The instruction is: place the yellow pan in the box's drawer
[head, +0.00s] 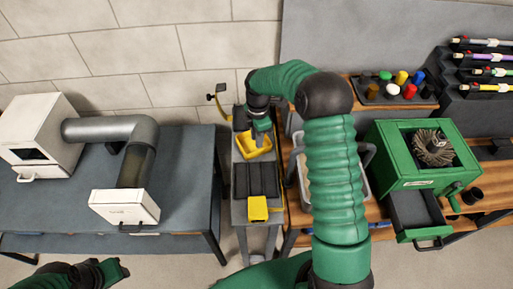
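The yellow pan (243,151) sits in the narrow grey stand between the two benches, at its back part. My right gripper (261,138) reaches down from above with its tips at the pan, overlapping it in the picture. I cannot tell whether its fingers are closed on the pan. The green box (391,155) stands on the right bench, with a brush in its top opening. Its dark drawer (411,207) is pulled out toward the front and looks empty. My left gripper (118,269) is low at the left, far from the pan; its finger gap is unclear.
A yellow block (257,208) sits at the front of the stand. A grey duct (137,150) joins white boxes on the left table. A grey tray (303,175) lies partly behind my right arm. Coloured pegs (393,89) and a brush rack (483,71) stand back right.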

